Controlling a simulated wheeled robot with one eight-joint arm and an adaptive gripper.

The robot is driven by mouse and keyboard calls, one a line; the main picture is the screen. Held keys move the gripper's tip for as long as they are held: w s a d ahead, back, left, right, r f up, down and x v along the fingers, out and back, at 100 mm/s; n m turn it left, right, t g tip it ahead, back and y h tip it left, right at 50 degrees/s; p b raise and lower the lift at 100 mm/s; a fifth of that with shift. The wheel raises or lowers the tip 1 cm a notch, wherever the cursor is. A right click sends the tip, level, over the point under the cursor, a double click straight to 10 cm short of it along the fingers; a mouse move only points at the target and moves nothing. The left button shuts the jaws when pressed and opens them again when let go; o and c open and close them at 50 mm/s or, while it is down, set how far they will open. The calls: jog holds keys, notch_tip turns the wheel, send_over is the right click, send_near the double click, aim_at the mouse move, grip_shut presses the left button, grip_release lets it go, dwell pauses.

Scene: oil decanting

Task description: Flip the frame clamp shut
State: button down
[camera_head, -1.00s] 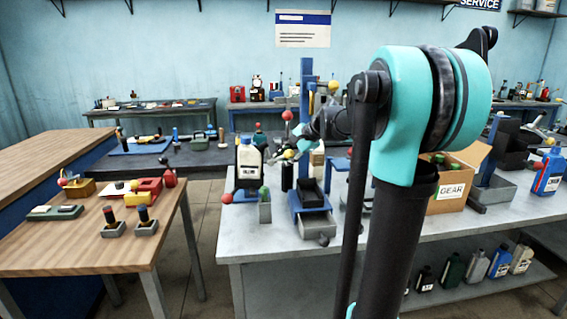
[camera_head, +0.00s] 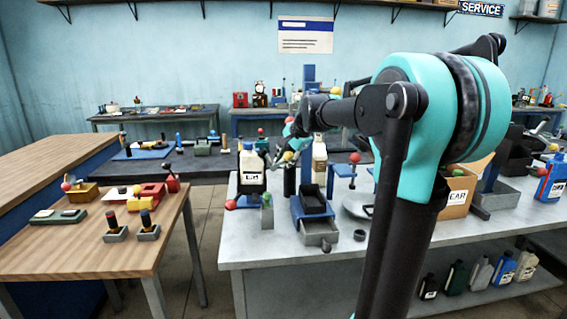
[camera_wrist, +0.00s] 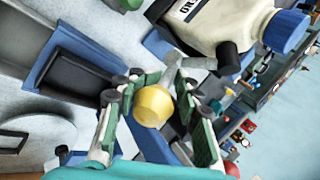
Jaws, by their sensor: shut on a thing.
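A white bottle (camera_head: 251,172) with a dark label stands in a small blue and dark holder at the left end of the grey bench. In the wrist view the bottle (camera_wrist: 228,22) with a blue cap fills the upper right. A black clamp part (camera_wrist: 228,58) lies against it, with a grey lever (camera_wrist: 190,62) beside it. A yellow ball knob (camera_wrist: 153,105) sits between the green-padded fingers of my gripper (camera_wrist: 150,110), which is shut on it. In the head view the knob (camera_head: 288,156) shows just right of the bottle, with my gripper (camera_head: 284,150) partly hidden around it.
A blue stand (camera_head: 309,208) with a black tray and grey drawer is right of the bottle. The wooden table (camera_head: 90,245) is at left. The bench front is mostly clear.

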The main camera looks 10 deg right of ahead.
jog(key=shift+d, duration=0.1)
jog(key=c, duration=1.1)
grip_release()
jog(key=v, duration=1.2)
jog(key=shift+w, duration=0.1)
jog(key=shift+d, duration=0.1)
